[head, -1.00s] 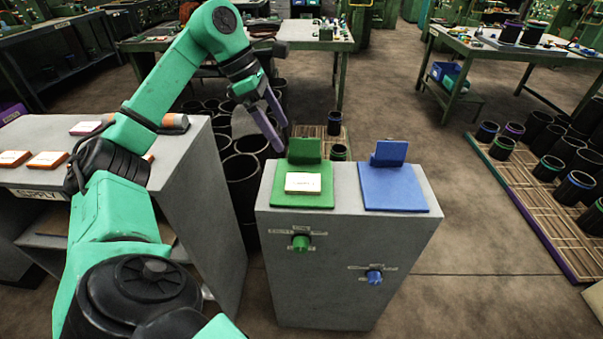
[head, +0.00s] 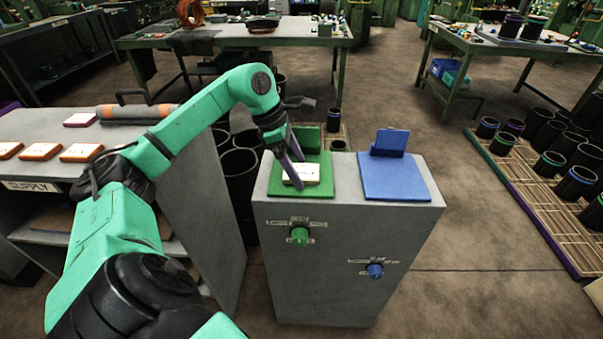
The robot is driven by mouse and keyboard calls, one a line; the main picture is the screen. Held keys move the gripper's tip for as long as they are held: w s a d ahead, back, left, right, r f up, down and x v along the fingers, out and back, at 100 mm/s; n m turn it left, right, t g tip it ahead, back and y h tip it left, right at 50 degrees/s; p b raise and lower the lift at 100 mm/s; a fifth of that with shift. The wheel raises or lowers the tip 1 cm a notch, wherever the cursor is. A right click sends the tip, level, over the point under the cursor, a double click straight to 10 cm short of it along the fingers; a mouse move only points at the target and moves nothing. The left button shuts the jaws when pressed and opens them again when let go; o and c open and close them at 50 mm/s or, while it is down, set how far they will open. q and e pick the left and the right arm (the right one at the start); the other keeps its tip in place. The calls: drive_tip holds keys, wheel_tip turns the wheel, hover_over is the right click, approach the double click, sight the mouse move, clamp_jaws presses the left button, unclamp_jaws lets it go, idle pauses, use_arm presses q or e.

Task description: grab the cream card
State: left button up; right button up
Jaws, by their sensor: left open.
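The cream card (head: 309,174) lies flat on the green pad (head: 318,193) on top of the grey stand. My left gripper (head: 298,173) is at the card, its purple fingers pointing down over the card's left part. The fingers are open, and the near one covers some of the card's left end. I cannot tell whether they touch the card. My right gripper is not in view.
A blue pad (head: 395,180) with an upright back sits right of the green one, empty. Green (head: 299,235) and blue knobs (head: 375,270) are on the stand's front. At left, a supply bench (head: 200,185) holds orange-edged cards (head: 40,151) and a pink-edged card (head: 80,119). Black sleeves (head: 240,170) stand between.

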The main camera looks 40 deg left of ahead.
use_arm(q)
drive_tip(key=c, duration=1.3)
drive_tip(key=shift+o, duration=0.2)
drive_tip(key=shift+r, duration=0.15)
